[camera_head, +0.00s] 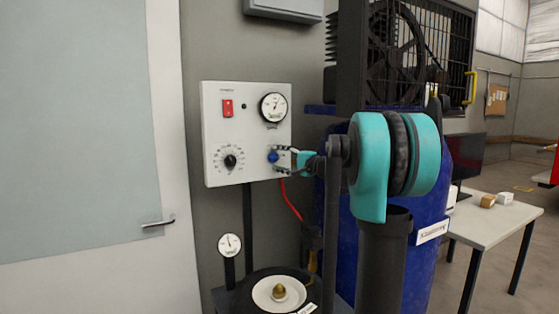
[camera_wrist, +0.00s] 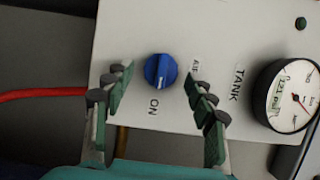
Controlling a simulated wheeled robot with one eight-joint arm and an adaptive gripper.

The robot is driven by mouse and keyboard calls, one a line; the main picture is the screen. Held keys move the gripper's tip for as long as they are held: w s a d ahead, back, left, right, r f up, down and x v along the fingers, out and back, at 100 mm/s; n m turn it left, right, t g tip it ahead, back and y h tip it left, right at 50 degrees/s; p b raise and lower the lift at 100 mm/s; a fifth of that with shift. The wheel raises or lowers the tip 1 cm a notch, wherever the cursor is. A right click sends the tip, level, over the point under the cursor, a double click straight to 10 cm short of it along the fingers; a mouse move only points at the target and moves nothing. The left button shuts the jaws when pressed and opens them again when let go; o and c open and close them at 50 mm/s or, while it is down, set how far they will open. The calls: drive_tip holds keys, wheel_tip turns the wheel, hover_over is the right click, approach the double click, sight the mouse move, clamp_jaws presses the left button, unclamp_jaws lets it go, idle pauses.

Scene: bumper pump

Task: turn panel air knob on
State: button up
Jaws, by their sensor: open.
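The white control panel (camera_head: 250,105) is on the wall in the head view and fills much of the wrist view (camera_wrist: 210,30). Its blue air knob (camera_wrist: 160,70) sits near the printed words ON and AIR in the wrist view. A pale mark shows on the knob's lower part, on the side of the ON label; its exact angle is hard to read. The knob also shows at the panel's lower right in the head view (camera_head: 273,156). My gripper (camera_wrist: 160,84) is open, with one finger on each side of the knob and visible gaps between.
A red switch (camera_head: 227,108), a black dial (camera_head: 231,161) and a gauge (camera_head: 273,108) share the panel. The gauge is beside a TANK label in the wrist view. A red hose (camera_head: 289,200) hangs below. A blue tank (camera_head: 425,240) stands to the right.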

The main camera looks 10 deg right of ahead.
drive_tip(key=v, duration=1.2)
drive_tip(key=shift+a, duration=0.1)
